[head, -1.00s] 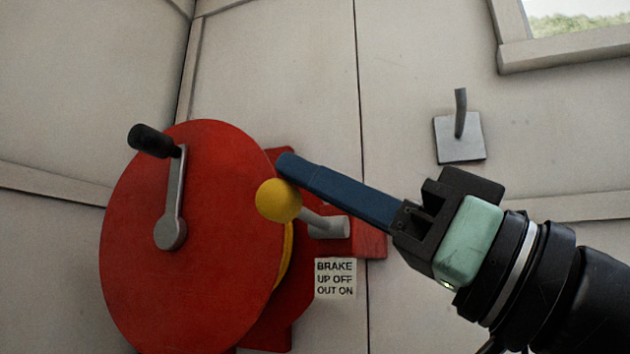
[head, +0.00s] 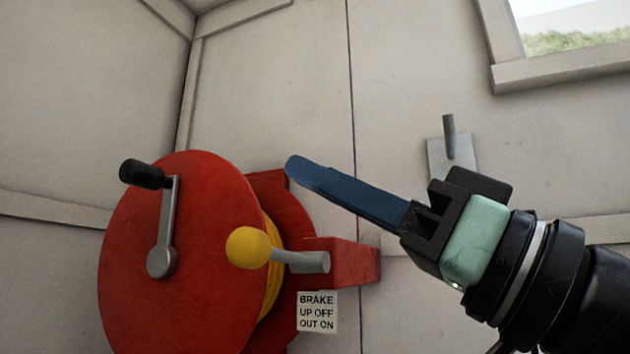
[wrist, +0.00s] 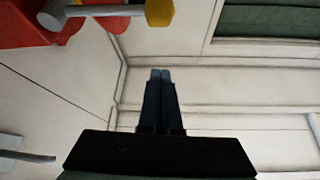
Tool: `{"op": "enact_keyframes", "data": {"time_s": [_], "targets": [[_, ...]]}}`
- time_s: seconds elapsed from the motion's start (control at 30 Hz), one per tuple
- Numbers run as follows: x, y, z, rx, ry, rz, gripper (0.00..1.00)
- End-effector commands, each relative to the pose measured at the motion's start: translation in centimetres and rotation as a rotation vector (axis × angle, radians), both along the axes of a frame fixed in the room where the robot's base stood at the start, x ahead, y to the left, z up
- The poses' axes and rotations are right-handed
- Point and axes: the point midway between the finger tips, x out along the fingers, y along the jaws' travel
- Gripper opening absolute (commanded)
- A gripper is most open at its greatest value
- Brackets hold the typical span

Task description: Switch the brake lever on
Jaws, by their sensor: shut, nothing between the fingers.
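The brake lever is a grey rod with a yellow ball knob (head: 248,247), on a red bracket (head: 348,262) beside the red reel. The rod sticks out toward the viewer, nearly level, with the knob slightly higher than its root. The label (head: 317,312) below reads "BRAKE UP OFF OUT ON". The knob (wrist: 160,12) also shows at the top of the wrist view. My gripper (head: 295,168) has blue fingers, shut and empty, above and right of the knob in the head view. They look apart from the lever. The fingers (wrist: 161,75) are together in the wrist view.
The red reel (head: 180,290) has a crank with a black handle (head: 145,174) on its face. A grey wall lever on a square plate (head: 450,158) is behind my gripper. A window (head: 570,40) is at upper right. The wall between is clear.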

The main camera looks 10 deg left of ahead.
Motion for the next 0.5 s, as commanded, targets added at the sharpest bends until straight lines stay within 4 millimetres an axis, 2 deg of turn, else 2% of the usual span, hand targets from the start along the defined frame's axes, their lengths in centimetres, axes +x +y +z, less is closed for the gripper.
{"op": "enact_keyframes", "data": {"time_s": [0.03,0.23,0.5], "targets": [[-0.3,-1.2,-1.4,0.001,0.003,-0.004,0.00],[-1.5,-4.5,-3.4,0.000,0.003,-0.002,0.00],[-2.3,-6.4,-4.4,-0.002,0.002,0.000,0.00]]}}
